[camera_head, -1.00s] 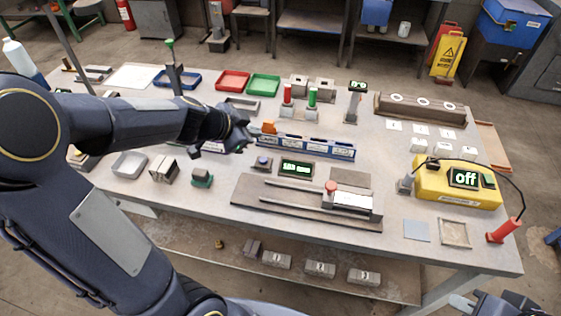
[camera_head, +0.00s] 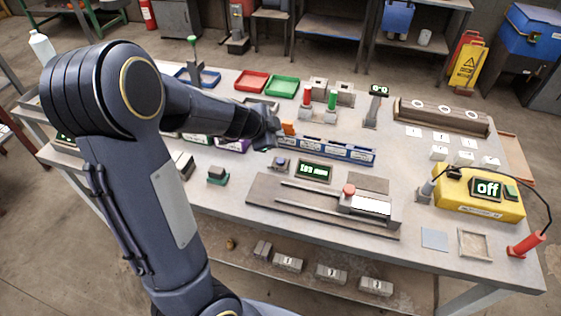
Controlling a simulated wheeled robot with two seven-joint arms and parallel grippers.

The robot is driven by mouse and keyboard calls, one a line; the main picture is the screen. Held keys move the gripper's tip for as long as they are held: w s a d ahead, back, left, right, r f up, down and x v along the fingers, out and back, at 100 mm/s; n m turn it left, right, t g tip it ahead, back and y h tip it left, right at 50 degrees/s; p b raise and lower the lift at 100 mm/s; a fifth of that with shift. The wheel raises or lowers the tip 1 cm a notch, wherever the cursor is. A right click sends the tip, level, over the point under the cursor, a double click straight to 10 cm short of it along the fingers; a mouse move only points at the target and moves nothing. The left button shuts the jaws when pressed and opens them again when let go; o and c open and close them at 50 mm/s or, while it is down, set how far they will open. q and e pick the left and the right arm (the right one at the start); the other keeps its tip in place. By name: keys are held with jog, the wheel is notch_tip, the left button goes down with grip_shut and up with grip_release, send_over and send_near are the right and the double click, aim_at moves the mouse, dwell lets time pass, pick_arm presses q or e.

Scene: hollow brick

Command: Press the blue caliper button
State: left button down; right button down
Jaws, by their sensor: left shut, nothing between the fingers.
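The blue caliper button (camera_head: 281,161) sits on a small grey block on the workbench, just left of a dark display (camera_head: 313,170) with green digits. The caliper (camera_head: 325,205) is a long grey-brown base with rails, a slider with a red knob (camera_head: 348,190) and a white label. My left gripper (camera_head: 265,148) is shut and empty, above and slightly left of the button in the picture. It looks apart from the button, though the exact height gap is hard to tell. My right gripper is out of view.
A green-topped block (camera_head: 217,175) stands to the left. A yellow meter (camera_head: 480,195) reading "off" is at the right. Red and green trays (camera_head: 283,87) lie at the back.

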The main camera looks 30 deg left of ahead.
aim_at(277, 162)
pick_arm(q)
notch_tip(277, 162, down, 7)
jog(key=b, duration=0.6)
jog(key=shift+f, duration=0.15)
jog(key=shift+f+b, duration=0.2)
jog(key=shift+b, duration=0.15)
dwell(1.2)
jog(key=shift+f+b, duration=0.45)
jog(key=shift+b, duration=0.2)
jog(key=shift+f+b, duration=0.3)
jog(key=shift+b, duration=0.2)
dwell(0.5)
dwell(0.3)
jog(key=shift+r+p, duration=0.5)
jog(key=shift+r, duration=0.25)
jog(key=shift+r, duration=0.1)
